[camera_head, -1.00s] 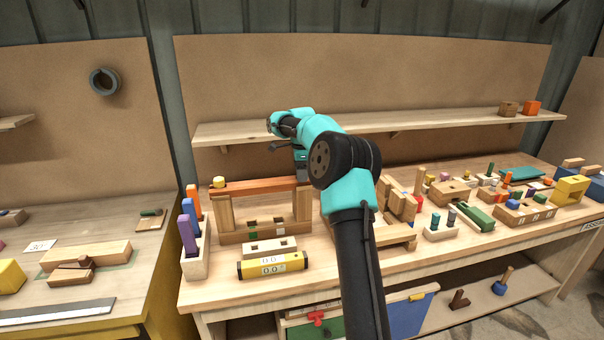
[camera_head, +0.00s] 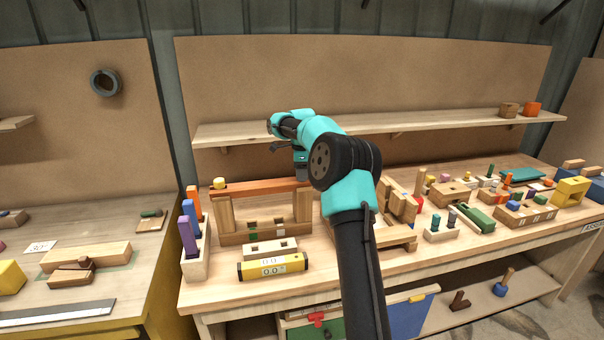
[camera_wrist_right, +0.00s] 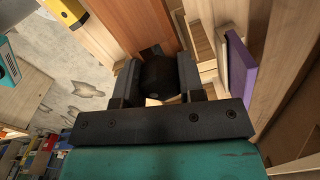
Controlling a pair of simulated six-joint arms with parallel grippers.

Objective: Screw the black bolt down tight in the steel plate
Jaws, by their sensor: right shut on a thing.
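My right gripper (camera_head: 302,176) points down at the right end of a reddish-brown bar (camera_head: 262,187) lying across wooden uprights. In the right wrist view my right gripper (camera_wrist_right: 158,82) is shut on a dark, rounded thing, which looks like the head of the black bolt (camera_wrist_right: 160,76). The reddish-brown bar (camera_wrist_right: 143,22) shows just beyond it. The bolt's shank is hidden, so I cannot tell how deep it sits. I cannot make out the steel plate for certain. My left gripper is not in view.
A yellow-ended block (camera_head: 272,266) and a pale block with holes (camera_head: 270,247) stand in front of the wooden frame. A rack with purple, blue and orange pieces (camera_head: 196,262) is at its left. Wooden parts crowd the bench to the right. A shelf (camera_head: 420,121) runs behind.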

